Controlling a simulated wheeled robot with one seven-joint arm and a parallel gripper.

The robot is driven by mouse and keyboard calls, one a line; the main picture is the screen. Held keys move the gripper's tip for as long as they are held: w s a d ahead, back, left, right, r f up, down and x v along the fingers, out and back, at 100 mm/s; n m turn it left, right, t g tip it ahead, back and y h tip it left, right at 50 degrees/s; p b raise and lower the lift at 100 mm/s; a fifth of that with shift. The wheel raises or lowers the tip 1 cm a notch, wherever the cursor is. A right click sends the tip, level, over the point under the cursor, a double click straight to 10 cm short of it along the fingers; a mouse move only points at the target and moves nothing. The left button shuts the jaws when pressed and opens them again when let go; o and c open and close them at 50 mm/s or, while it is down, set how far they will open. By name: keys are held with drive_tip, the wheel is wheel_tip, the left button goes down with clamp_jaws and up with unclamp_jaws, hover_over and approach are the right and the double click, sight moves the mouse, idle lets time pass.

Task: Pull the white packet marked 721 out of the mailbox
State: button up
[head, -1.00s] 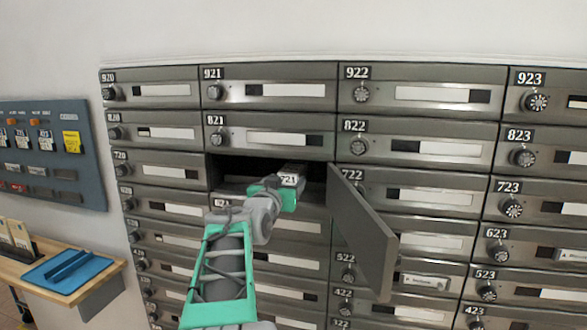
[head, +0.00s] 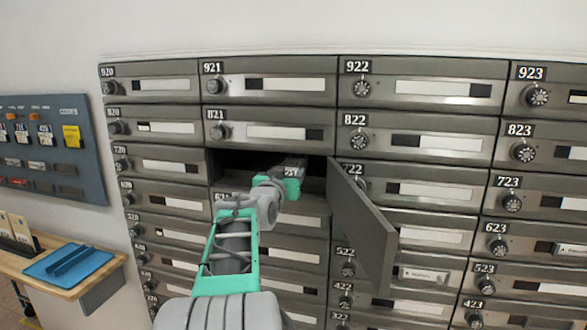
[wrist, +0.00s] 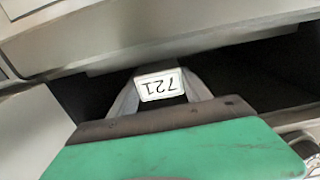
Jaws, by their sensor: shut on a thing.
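The white packet marked 721 (head: 291,172) sits at the mouth of the open mailbox (head: 235,163); most of it is hidden. In the wrist view its label (wrist: 160,85) shows upside down between my two fingers. My gripper (head: 287,176) is shut on the packet, at the right half of the opening. The mailbox door (head: 363,228) hangs open on the right side, swung out towards me. The dark inside of the mailbox (wrist: 85,92) shows on both sides of my fingers.
Closed mailboxes with dials surround the opening, such as 821 (head: 270,131) above. The open door stands close to the right of my gripper.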

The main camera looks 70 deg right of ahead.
drive_tip(key=c, duration=0.4)
drive_tip(key=shift+r+b, duration=0.3)
drive_tip(key=shift+b, duration=0.05)
drive_tip(key=shift+a+f+b, duration=0.1)
drive_tip(key=shift+a+b, duration=0.25)
drive_tip(key=shift+b, duration=0.05)
drive_tip(key=a+b, duration=0.3)
drive_tip(key=a, duration=0.1)
drive_tip(key=s+a+b, duration=0.1)
drive_tip(key=a+b, duration=0.2)
drive_tip(key=a, duration=0.2)
drive_tip(key=s+a+b, duration=0.1)
drive_tip(key=a+b, duration=0.2)
drive_tip(key=a, duration=0.2)
drive_tip(key=shift+s+a+b, duration=0.1)
drive_tip(key=shift+s+b, duration=0.05)
drive_tip(key=shift+b, duration=0.2)
